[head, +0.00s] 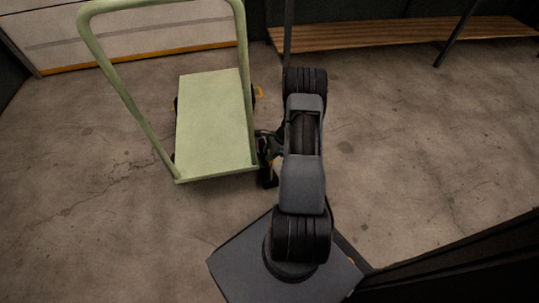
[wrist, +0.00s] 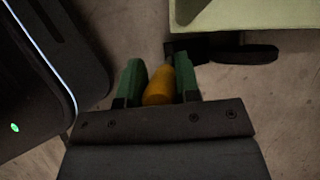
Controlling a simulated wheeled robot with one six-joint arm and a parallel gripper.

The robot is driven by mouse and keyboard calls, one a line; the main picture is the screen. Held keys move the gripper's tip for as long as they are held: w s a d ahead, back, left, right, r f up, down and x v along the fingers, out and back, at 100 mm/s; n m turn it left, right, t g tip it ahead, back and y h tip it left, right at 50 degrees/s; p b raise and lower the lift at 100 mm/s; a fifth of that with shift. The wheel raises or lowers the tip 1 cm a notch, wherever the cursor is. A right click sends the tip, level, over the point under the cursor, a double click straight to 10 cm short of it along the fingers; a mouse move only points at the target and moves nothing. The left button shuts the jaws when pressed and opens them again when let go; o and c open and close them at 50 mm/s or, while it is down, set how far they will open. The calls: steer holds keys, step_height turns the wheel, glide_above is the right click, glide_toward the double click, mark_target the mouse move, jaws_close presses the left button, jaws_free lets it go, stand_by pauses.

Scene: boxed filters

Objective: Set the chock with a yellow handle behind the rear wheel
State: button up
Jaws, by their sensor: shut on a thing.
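My gripper (wrist: 159,80) is shut on the yellow handle (wrist: 158,88) of the chock, with one green finger on each side. A dark shape (wrist: 190,47) at the far end of the handle looks like the chock's body. A longer black shape (wrist: 248,54) lies beside it under the cart's edge; I cannot tell if it is the wheel. In the head view the green cart (head: 212,125) stands left of my arm. My gripper (head: 268,150) is low beside its near right corner, largely hidden by my arm. The near right wheel is not clearly visible.
A white cabinet (head: 140,30) with an orange lower edge is at the back left. A wooden bench (head: 400,35) is at the back right. A small yellow-orange piece (head: 259,92) shows by the cart's far right side. The concrete floor right of my arm is clear.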

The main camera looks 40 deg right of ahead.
steer(key=shift+w, duration=0.1)
steer(key=o, duration=1.1)
steer(key=shift+a, duration=0.15)
steer(key=shift+r, duration=0.1)
